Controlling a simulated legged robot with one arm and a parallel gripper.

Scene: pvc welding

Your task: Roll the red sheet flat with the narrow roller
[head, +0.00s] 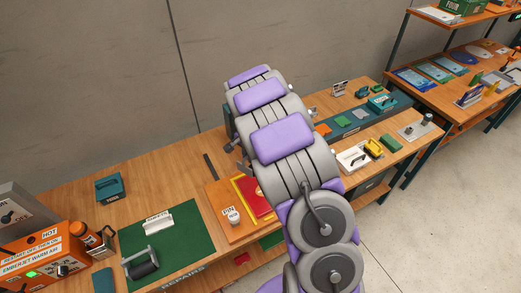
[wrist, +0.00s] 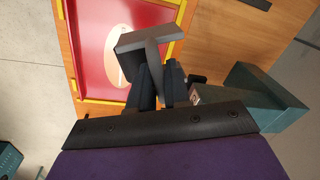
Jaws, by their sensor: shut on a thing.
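The red sheet (head: 257,195) lies in a yellow frame on an orange board on the bench, partly hidden by my arm. In the wrist view the red sheet (wrist: 93,38) fills the upper left and carries a pale oval print. My gripper (wrist: 155,88) has its dark fingers shut on a dark grey T-shaped tool (wrist: 150,40), which I take for the narrow roller. The tool overlaps the sheet's right part in that view. I cannot tell whether it touches the sheet. My gripper is mostly hidden behind my arm in the head view.
A teal block (wrist: 255,95) stands close to the right of my gripper. A white cup marked PIN (head: 233,216) stands by the sheet. A wide dark roller (head: 142,264) lies on the green mat (head: 190,233). An orange heater (head: 45,258) is at left.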

